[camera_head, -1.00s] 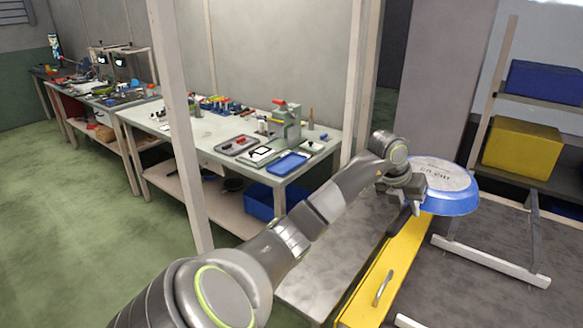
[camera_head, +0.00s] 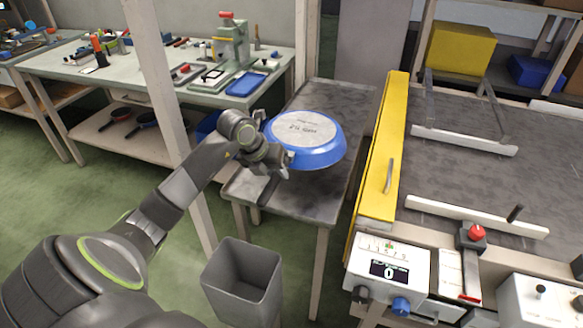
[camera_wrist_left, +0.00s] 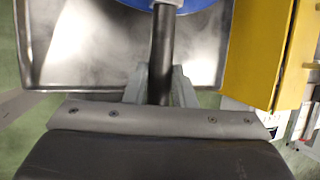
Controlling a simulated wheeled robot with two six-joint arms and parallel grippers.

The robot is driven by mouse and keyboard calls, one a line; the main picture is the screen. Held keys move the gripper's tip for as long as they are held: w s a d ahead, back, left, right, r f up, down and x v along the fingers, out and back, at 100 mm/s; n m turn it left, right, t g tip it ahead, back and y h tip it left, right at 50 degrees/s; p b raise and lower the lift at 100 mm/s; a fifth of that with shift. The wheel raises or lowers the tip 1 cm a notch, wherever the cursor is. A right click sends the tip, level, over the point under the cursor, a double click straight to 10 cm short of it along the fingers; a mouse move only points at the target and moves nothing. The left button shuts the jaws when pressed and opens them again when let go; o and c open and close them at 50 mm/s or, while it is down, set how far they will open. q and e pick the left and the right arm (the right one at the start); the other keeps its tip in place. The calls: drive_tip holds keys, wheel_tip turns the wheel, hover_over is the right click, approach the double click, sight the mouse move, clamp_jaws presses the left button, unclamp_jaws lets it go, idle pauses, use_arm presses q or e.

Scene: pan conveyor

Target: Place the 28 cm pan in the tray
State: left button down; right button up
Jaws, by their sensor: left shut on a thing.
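The pan (camera_head: 318,153) is blue, with its pale, printed underside facing up. My left gripper (camera_head: 281,163) is shut on its handle; in the left wrist view the dark handle (camera_wrist_left: 162,52) runs between the fingers and a blue strip of the pan (camera_wrist_left: 185,5) shows at the top edge. The pan hangs over a grey metal table-like tray (camera_head: 300,203), which shows a raised rim in the left wrist view (camera_wrist_left: 95,85). I cannot tell the height of the gap. My right gripper is not in view.
A yellow guard (camera_head: 380,165) with a handle stands between the metal surface and the dark conveyor (camera_head: 480,185). A scale box (camera_head: 388,268) is at its front end. A grey bin (camera_head: 243,283) stands in front. A cluttered bench with a blue tray (camera_head: 246,83) is behind.

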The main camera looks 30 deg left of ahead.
use_arm(q)
wheel_tip(320, 180, down, 3)
drive_tip(key=shift+w+a+f, duration=0.1)
drive_tip(key=shift+f, duration=2)
drive_tip(key=c, duration=1.6)
unclamp_jaws()
drive_tip(key=shift+s+f, duration=0.2)
drive_tip(key=o, duration=0.4)
drive_tip(key=shift+r, duration=0.1)
